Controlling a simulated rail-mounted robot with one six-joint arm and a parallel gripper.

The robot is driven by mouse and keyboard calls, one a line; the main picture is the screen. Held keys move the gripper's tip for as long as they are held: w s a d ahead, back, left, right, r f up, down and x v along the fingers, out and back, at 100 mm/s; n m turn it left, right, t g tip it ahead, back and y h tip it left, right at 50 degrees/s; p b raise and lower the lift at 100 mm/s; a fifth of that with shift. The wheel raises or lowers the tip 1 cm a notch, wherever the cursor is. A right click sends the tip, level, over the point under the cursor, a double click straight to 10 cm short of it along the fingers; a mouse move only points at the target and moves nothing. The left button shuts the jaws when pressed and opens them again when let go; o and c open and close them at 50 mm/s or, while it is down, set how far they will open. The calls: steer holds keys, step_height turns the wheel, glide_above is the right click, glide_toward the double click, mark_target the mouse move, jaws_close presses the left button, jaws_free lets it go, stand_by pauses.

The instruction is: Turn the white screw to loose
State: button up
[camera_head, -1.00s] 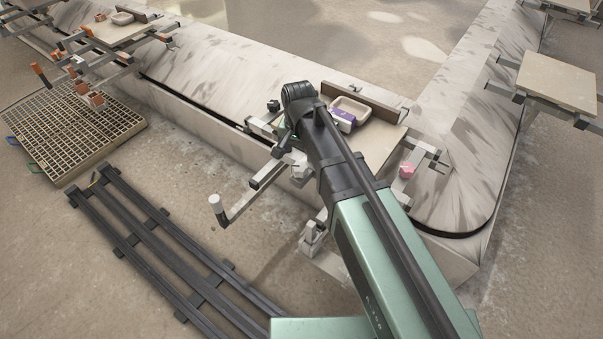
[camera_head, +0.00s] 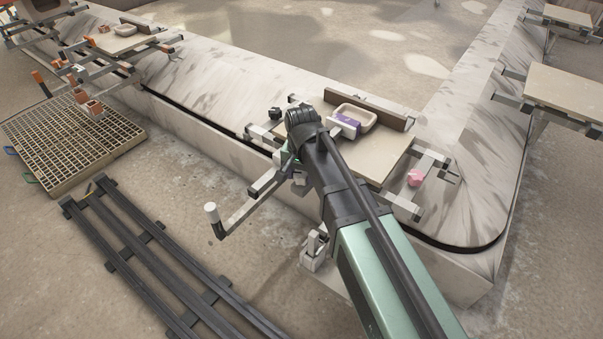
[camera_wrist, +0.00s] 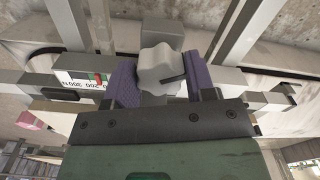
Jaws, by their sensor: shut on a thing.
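The white screw (camera_wrist: 160,70) is a lobed knob in the middle of the wrist view, with a dark line on its right side. My gripper (camera_wrist: 162,82) has its two purple fingers on either side of the knob, shut on it. A scale (camera_wrist: 82,82) with printed numbers and a green and a red mark lies just left of the left finger. In the head view my arm hides the white screw and most of my gripper, beside the workstation board (camera_head: 385,158) at the belt's near side.
A shallow tray (camera_head: 372,122) and a purple block (camera_head: 347,125) sit on the board. A pink knob (camera_head: 415,178) is to the right. A white-handled crank (camera_head: 212,212) sticks out at left. Dark rails (camera_head: 150,250) and a grate (camera_head: 75,140) lie on the floor.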

steer(key=shift+n, duration=0.4)
steer(key=n, duration=0.2)
steer(key=shift+n, duration=0.4)
steer(key=n, duration=0.3)
steer(key=shift+n, duration=0.4)
steer(key=n, duration=0.4)
steer(key=shift+d, duration=0.1)
steer(key=n, duration=1.5)
steer(key=shift+w, duration=0.1)
steer(key=shift+n, duration=1.8)
